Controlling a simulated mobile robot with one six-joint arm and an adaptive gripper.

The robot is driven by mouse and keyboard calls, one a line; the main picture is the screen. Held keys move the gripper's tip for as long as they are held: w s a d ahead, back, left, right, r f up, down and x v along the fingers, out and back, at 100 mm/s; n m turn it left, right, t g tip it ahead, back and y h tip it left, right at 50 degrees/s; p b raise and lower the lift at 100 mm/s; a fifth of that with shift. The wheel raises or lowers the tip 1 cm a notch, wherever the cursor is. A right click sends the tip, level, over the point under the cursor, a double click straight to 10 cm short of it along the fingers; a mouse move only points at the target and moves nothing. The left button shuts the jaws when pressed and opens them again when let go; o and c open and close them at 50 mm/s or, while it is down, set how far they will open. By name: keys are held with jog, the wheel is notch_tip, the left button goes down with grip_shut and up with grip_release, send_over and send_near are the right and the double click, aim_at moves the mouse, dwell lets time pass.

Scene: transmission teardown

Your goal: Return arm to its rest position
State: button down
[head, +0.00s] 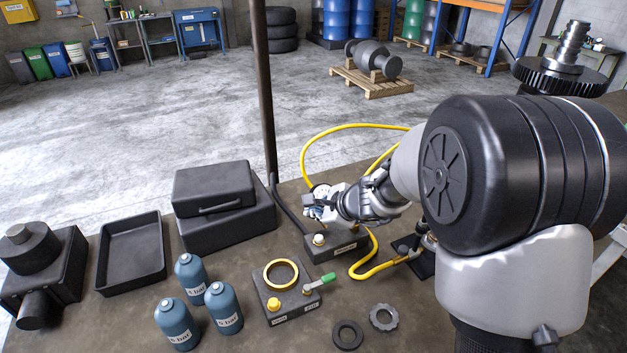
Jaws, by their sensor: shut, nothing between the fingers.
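My gripper (322,208) is at the end of my arm, above the middle of the workbench (232,272). It is near a small dark block with a gauge and a yellow hose (333,127). Its fingers are small in the head view and partly merge with the fittings behind them. It holds nothing that I can see. My large black and grey arm links fill the right side and hide part of the bench.
Blue bottles (224,306), a black tray (132,251), black cases (214,190) and a block with a brass ring (281,274) stand on the bench. Two dark rings (347,335) lie at the front. A dark post (263,90) rises behind the bench.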

jog(key=s+a+r+n+g, duration=0.1)
jog(key=s+r+n, duration=0.5)
jog(key=s, duration=0.3)
jog(key=s+r+n+g, duration=0.1)
jog(key=s+r+n, duration=0.5)
jog(key=s, duration=0.2)
jog(key=s+d+n+h, duration=0.2)
jog(key=s+d+n, duration=0.2)
jog(key=s, duration=0.5)
jog(key=s+d+f+n+g+h, duration=0.1)
jog(key=s+d+n+h, duration=0.2)
jog(key=s+d, duration=0.4)
jog(key=shift+s+d+f+n+b, duration=0.2)
jog(key=shift+s+d+n+b, duration=0.3)
jog(key=shift+s, duration=0.7)
